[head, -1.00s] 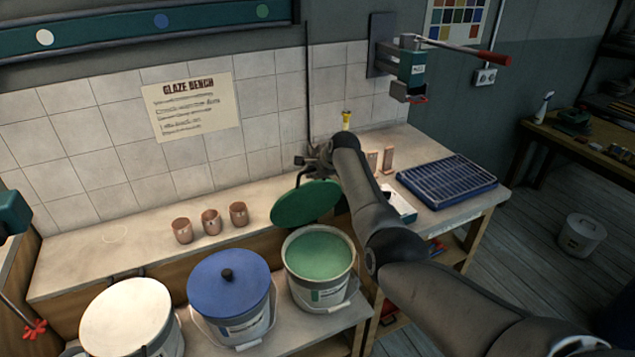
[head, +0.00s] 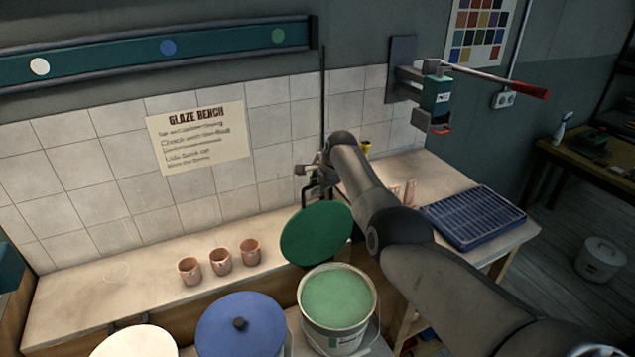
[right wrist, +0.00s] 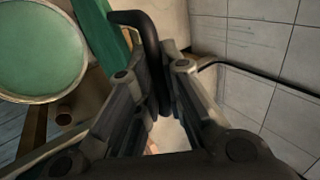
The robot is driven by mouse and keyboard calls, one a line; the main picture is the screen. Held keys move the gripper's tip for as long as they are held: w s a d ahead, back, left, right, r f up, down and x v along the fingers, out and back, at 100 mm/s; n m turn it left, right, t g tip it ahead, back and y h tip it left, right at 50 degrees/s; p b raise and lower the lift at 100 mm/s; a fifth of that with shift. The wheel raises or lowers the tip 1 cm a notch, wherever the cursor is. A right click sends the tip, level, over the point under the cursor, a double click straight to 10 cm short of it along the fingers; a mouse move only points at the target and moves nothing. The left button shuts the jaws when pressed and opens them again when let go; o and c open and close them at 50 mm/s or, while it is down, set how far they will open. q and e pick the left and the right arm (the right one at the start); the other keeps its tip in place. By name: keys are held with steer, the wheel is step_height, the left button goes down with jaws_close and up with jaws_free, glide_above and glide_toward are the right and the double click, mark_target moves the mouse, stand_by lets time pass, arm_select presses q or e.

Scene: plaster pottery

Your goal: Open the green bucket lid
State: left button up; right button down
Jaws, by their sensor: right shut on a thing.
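The green lid (head: 317,233) is off the bucket's mouth and tilted steeply behind it, with its broad face towards the head camera. The green bucket (head: 338,327) stands open, with pale green glaze (head: 337,297) inside. In the right wrist view the glaze shows at the left (right wrist: 38,45) and the lid appears edge-on (right wrist: 103,28). My right gripper (head: 315,182) is behind and above the lid, partly hidden by its own arm. In the wrist view its fingers (right wrist: 163,75) are shut on the lid's black handle (right wrist: 150,45). My left gripper is out of view.
A blue-lidded bucket (head: 240,327) and a white-lidded bucket (head: 135,343) stand left of the open one. Several small clay cups (head: 221,261) sit on the bench behind. A blue tray (head: 473,217) lies right. The bench's left part (head: 90,290) is mostly clear.

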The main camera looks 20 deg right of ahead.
steer(key=shift+w+f, duration=0.1)
steer(key=shift+f, duration=0.1)
stand_by(0.4)
steer(key=c, duration=1.5)
jaws_free()
steer(key=shift+r, duration=0.15)
steer(key=shift+s+r, duration=0.2)
steer(key=shift+r, duration=0.35)
steer(key=v, duration=1)
steer(key=shift+s+r, duration=0.2)
steer(key=shift+r, duration=0.05)
